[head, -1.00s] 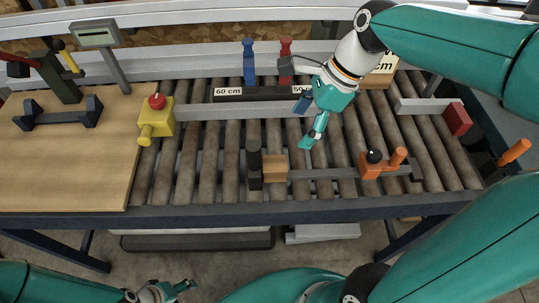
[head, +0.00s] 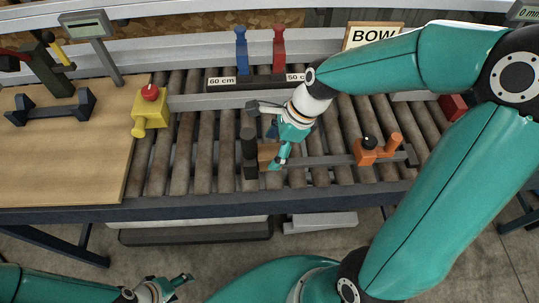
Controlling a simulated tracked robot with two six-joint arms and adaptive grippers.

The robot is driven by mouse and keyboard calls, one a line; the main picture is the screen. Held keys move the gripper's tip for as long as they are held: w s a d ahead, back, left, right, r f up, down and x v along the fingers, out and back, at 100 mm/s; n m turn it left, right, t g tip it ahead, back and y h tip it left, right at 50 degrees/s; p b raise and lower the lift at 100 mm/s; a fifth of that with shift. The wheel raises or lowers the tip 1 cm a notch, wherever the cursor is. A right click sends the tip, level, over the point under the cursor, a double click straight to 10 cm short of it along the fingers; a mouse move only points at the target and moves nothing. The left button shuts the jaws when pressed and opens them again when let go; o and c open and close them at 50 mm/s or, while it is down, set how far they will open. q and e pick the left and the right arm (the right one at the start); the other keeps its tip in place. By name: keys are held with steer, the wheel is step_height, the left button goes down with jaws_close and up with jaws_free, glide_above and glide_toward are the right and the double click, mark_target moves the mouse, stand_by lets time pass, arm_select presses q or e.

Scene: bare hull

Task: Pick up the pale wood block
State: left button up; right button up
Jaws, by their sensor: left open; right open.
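The pale wood block (head: 266,153) sits on the roller conveyor, against the right side of a dark upright post (head: 249,157). It lies at the left end of a grey bar (head: 325,160). My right gripper (head: 276,147) is open at the block's right side, with its teal finger overlapping the block's right part in the view. I cannot tell whether it touches the block. My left gripper (head: 184,284) is open and empty, low in the view, in front of the conveyor and far from the block.
An orange clamp piece (head: 376,151) stands on the bar at the right. Blue (head: 241,52) and red (head: 279,52) posts stand behind. Bare rollers lie left of the dark post.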

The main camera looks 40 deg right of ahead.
steer(key=shift+x, duration=1.5)
steer(key=shift+d, duration=0.1)
steer(key=c, duration=1.3)
steer(key=shift+r, duration=0.1)
